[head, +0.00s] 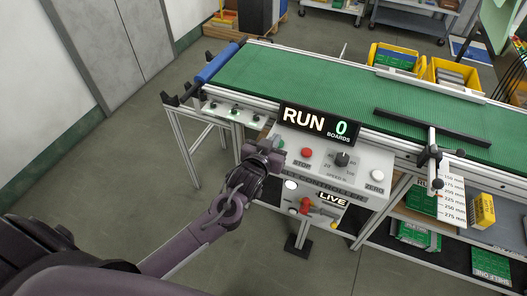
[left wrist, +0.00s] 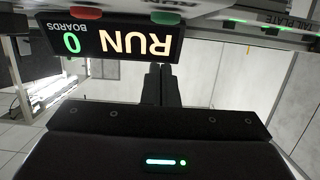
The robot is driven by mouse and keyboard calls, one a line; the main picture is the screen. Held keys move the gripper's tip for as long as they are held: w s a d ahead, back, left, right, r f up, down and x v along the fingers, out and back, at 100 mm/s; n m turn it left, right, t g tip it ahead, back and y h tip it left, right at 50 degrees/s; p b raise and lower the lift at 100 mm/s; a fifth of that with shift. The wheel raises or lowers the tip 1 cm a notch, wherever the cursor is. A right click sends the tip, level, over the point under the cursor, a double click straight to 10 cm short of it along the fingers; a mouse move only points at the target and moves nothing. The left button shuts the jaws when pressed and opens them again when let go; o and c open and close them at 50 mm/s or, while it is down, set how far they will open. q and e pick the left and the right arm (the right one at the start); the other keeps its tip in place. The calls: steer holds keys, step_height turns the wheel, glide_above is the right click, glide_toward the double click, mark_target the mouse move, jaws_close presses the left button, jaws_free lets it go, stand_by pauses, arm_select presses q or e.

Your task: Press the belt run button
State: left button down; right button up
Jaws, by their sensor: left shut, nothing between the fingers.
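The control panel (head: 330,165) stands at the near side of the belt. Its black display (head: 316,124) reads RUN and 0 BOARDS; it appears upside down in the left wrist view (left wrist: 115,42). The green button (left wrist: 165,17) shows at the top of the left wrist view and is mostly hidden behind my gripper in the head view. The red stop button (head: 306,152) is to its right in the head view. My left gripper (head: 268,150) is shut and empty at the panel's left end. In the left wrist view its fingertips (left wrist: 160,70) appear apart from the green button.
A speed knob (head: 342,159) and a white zero button (head: 377,175) sit farther right on the panel. A LIVE sign (head: 333,200) and a red lever are below. The green belt (head: 320,85) runs behind, with yellow bins (head: 395,58) beyond it. Floor at left is clear.

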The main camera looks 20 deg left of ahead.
arm_select(q)
steer(key=b+v, duration=0.1)
steer(key=v, duration=0.6)
steer(key=shift+s, duration=0.35)
steer(key=s+a+f+m+g, duration=0.1)
steer(key=s+a+f+g, duration=0.15)
steer(key=f, duration=0.75)
steer(key=s+a+f+g+y, duration=0.1)
steer(key=s+f+g, duration=0.15)
steer(key=f, duration=0.85)
steer(key=s+a+f+m+g, duration=0.1)
steer(key=s+a+f, duration=0.15)
steer(key=f, duration=0.75)
steer(key=s+f+g, duration=0.4)
steer(key=s+f, duration=0.6)
steer(key=s, duration=0.6)
steer(key=s+f+g, duration=0.4)
steer(key=s+f, duration=0.7)
steer(key=s, duration=0.5)
steer(key=shift+d+f, duration=0.2)
steer(key=shift+d, duration=0.2)
